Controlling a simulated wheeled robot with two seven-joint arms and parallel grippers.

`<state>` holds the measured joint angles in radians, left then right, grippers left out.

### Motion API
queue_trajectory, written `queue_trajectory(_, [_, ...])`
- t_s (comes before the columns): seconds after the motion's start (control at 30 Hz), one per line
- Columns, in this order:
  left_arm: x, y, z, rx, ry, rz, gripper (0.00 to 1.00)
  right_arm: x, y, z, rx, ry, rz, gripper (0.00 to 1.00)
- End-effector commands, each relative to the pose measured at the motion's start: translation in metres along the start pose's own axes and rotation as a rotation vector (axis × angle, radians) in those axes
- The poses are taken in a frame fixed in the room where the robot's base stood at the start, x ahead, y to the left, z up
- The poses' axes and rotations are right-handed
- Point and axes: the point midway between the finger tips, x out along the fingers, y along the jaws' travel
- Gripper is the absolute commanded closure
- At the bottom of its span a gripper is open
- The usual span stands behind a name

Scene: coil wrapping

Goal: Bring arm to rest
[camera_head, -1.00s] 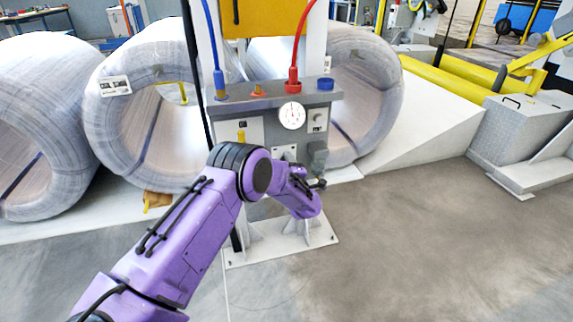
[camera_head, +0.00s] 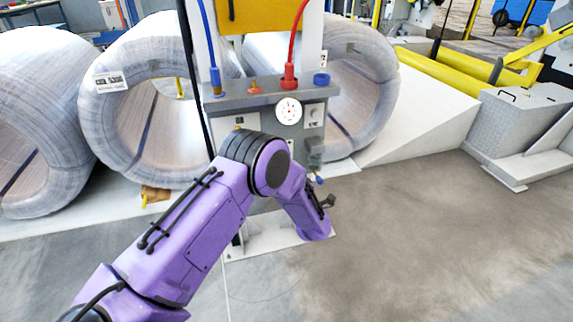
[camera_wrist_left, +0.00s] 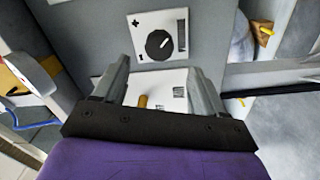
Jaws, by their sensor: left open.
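My left arm (camera_head: 190,235) comes in from the lower left in the head view. It bends at a black-ringed joint in front of a grey control stand, and its last link slopes down to the right. The gripper itself is hidden in that view. In the left wrist view my left gripper (camera_wrist_left: 159,66) shows two grey fingers spread apart with nothing held between them. The fingers face a grey panel with a black dial knob (camera_wrist_left: 158,44) and a labelled plate with a small orange-yellow peg (camera_wrist_left: 143,101). Whether they touch it cannot be told. My right gripper is not in view.
The grey control stand (camera_head: 215,104) carries a pressure gauge (camera_head: 288,110), a red hose (camera_head: 296,45) and a blue hose (camera_head: 209,40). Wrapped coils (camera_head: 92,120) stand behind it. A white ramp (camera_head: 425,110) is at right. The floor (camera_head: 420,230) at right front is clear.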

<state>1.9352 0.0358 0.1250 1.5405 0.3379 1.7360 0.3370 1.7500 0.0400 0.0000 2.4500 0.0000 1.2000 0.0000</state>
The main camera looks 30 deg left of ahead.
Motion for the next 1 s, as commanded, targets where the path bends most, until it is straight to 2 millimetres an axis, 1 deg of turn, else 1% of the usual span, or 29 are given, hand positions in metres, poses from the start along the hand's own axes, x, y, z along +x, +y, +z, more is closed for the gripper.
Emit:
queue_trajectory(0.07, [-0.009, 0.001, 0.000, 0.001, -0.001, 0.001, 0.29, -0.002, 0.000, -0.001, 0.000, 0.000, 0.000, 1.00])
queue_trajectory(0.17, [-0.014, 0.000, 0.000, 0.000, 0.001, 0.001, 0.29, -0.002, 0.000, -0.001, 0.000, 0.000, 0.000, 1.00])
queue_trajectory(0.63, [-0.014, 0.000, 0.000, 0.004, 0.001, 0.000, 0.29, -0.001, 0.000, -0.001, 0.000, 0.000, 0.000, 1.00])
queue_trajectory(0.67, [-0.014, -0.001, 0.001, 0.022, -0.008, -0.002, 0.29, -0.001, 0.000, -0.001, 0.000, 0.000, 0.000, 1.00])
queue_trajectory(0.7, [-0.016, -0.004, 0.007, 0.075, -0.047, -0.008, 0.29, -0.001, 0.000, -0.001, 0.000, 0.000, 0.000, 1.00])
queue_trajectory(0.77, [-0.031, -0.027, 0.013, 0.221, -0.157, -0.039, 0.29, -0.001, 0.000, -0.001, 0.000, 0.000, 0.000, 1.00])
queue_trajectory(0.83, [-0.060, -0.070, 0.011, 0.429, -0.311, -0.091, 0.29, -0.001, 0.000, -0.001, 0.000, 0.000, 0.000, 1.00])
queue_trajectory(0.87, [-0.075, -0.091, 0.006, 0.520, -0.380, -0.117, 0.29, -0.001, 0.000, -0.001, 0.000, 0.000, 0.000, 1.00])
queue_trajectory(0.9, [-0.096, -0.119, -0.004, 0.635, -0.472, -0.154, 0.29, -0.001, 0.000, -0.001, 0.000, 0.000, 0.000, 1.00])
queue_trajectory(0.97, [-0.130, -0.157, -0.022, 0.788, -0.604, -0.210, 0.29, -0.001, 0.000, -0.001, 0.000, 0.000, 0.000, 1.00])
queue_trajectory(1.0, [-0.151, -0.179, -0.037, 0.875, -0.683, -0.246, 0.29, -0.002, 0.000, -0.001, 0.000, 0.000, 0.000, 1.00])
